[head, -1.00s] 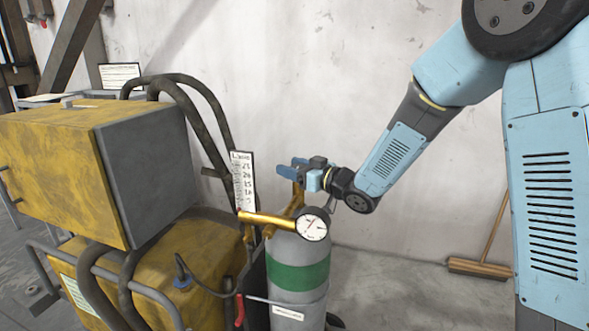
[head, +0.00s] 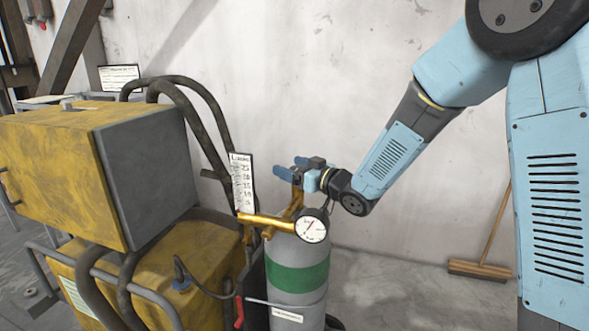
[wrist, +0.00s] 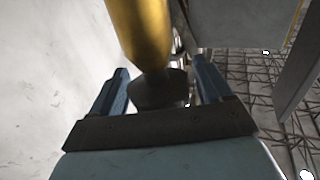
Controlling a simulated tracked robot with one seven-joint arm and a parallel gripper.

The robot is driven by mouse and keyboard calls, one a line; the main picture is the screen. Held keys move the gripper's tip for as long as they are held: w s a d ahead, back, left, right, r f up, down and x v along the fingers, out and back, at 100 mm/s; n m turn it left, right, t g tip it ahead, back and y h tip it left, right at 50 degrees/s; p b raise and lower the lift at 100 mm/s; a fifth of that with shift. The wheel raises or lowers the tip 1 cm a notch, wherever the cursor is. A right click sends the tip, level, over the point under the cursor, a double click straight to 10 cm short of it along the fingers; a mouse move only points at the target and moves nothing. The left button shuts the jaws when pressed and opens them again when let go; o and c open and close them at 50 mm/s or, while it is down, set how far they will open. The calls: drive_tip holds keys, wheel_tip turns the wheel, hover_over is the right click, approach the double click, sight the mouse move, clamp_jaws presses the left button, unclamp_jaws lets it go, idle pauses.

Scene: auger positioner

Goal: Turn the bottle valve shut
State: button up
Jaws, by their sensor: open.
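The gas bottle (head: 297,292) stands upright, grey with a green band (head: 297,275), beside the yellow machine. Brass fittings and a round white gauge (head: 312,226) sit at its top. My gripper (head: 291,168) is at the top of the bottle, by the brass fitting (head: 294,205), with its fingers pointing left. In the wrist view my gripper (wrist: 160,75) has its fingers apart. A dark round knob (wrist: 158,90), which looks like the valve, sits between them under a brass-yellow cylinder (wrist: 142,35). I cannot tell whether the fingers touch the knob.
The yellow machine (head: 60,145) with a grey side panel and dark hoses (head: 205,95) stands close on the left. A scale plate (head: 242,182) rises just left of the fittings. A broom (head: 482,268) leans on the wall at right. The floor right of the bottle is clear.

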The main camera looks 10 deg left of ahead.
drive_tip(key=v, duration=1.3)
drive_tip(key=shift+d+f, duration=0.15)
drive_tip(key=shift+d, duration=0.2)
drive_tip(key=shift+s, duration=0.15)
